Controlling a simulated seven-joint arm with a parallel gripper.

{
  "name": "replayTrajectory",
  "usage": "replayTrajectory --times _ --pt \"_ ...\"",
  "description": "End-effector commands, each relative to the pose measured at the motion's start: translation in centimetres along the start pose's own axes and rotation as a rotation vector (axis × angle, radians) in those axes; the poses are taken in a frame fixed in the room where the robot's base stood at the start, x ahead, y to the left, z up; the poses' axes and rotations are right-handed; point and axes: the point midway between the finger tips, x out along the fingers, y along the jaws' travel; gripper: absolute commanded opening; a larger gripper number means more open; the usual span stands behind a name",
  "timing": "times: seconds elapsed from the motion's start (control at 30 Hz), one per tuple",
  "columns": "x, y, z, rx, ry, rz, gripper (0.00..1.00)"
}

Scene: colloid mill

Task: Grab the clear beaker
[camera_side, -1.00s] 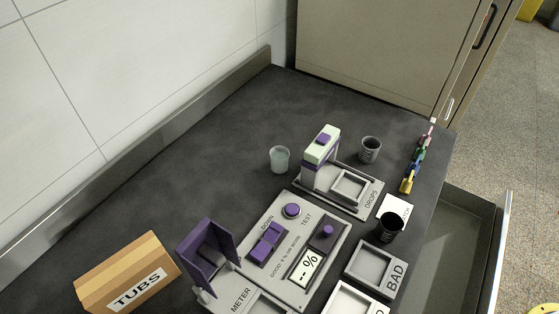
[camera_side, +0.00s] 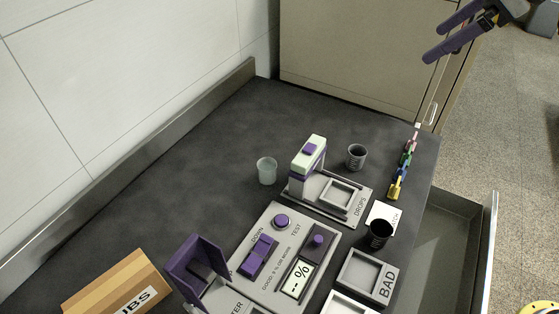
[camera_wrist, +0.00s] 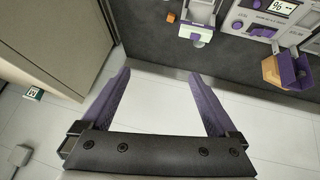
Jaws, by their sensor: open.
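The clear beaker (camera_side: 267,171) is a small, pale, see-through cup standing upright on the dark bench, left of the white and purple drops dispenser (camera_side: 312,160). My gripper (camera_side: 434,43) is high at the top right of the side view, far from the beaker and past the bench's right side. In the wrist view my gripper (camera_wrist: 160,75) has its two purple fingers spread wide with nothing between them. I cannot make out the clear beaker in the wrist view.
Two dark cups stand nearby, one behind the dispenser (camera_side: 357,157) and one at its front right (camera_side: 379,234). A test panel (camera_side: 284,255), a BAD tray (camera_side: 368,272), a coloured chain (camera_side: 403,165) and a cardboard box (camera_side: 117,285) lie around. Bench left of the beaker is clear.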

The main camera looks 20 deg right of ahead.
Motion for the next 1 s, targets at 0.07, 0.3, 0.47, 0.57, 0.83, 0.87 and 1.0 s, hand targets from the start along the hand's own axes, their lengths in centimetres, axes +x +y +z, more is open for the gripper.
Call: replayTrajectory --times 0.07,0.3,0.47,0.57,0.83,0.87,1.0 --pt "2.9 -0.1 -2.2 -0.044 -0.003 -0.035 0.94" --pt "11.9 -1.8 -7.3 -0.158 -0.012 -0.132 0.94" --pt "18.9 -4.5 -9.1 -0.211 -0.036 -0.203 0.94" --pt "23.2 -6.7 -9.2 -0.231 -0.062 -0.246 0.94" --pt "30.7 -11.9 -6.9 -0.269 -0.152 -0.331 0.94" --pt "31.1 -12.2 -6.7 -0.271 -0.157 -0.336 0.94" --pt "32.3 -13.3 -6.3 -0.280 -0.164 -0.345 0.94"
